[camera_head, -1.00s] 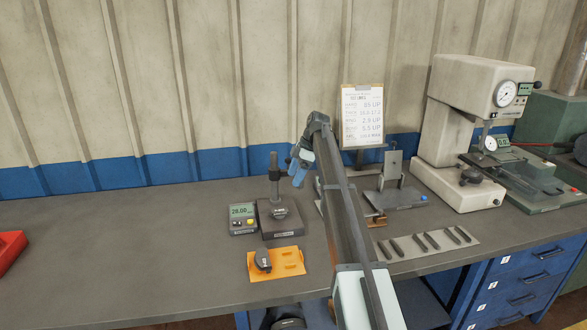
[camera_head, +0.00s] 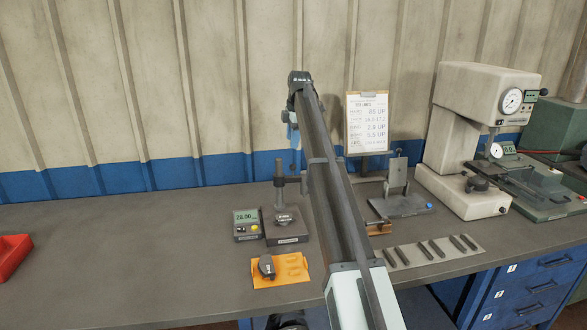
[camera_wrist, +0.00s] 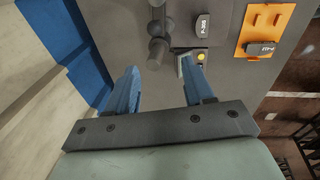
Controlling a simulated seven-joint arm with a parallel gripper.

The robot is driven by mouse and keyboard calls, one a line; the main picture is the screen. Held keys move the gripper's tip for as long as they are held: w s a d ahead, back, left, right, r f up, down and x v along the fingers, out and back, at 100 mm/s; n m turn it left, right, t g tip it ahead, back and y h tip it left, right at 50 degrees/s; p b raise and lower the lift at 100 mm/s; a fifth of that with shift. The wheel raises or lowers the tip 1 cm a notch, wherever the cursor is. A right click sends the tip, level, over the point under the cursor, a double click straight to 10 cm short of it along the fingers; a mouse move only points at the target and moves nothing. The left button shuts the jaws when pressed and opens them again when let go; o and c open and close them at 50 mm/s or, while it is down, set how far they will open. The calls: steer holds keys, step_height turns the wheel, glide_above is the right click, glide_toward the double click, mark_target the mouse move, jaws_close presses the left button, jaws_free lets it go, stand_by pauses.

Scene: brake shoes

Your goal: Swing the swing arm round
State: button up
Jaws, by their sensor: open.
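A small gauge stand has a dark upright column (camera_head: 279,172) on a square base (camera_head: 287,236). A short dark swing arm (camera_head: 293,179) sticks out from the column to the right, partly hidden by my arm. In the wrist view the column (camera_wrist: 157,52) is seen almost end-on from above, with the swing arm (camera_wrist: 157,27) running up the picture. My gripper (camera_head: 294,143) is above and behind the stand, pointing down. In the wrist view my gripper (camera_wrist: 160,65) has its blue fingers apart, with nothing seen held between them.
A digital readout (camera_head: 246,225) stands left of the base. An orange plate (camera_head: 292,268) with a dark block (camera_head: 266,267) lies in front. A clipboard stand (camera_head: 367,125), hinged fixture (camera_head: 399,190) and press (camera_head: 470,135) stand right. The bench at left is mostly clear.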

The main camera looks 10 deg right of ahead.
mark_target(293, 166)
steer(key=shift+h, duration=0.4)
steer(key=w+f, duration=0.1)
steer(key=f, duration=0.3)
steer(key=w+f, duration=0.1)
steer(key=f, duration=0.4)
steer(key=w+d+f, duration=0.1)
steer(key=f, duration=0.3)
steer(key=shift+f, duration=0.35)
jaws_close()
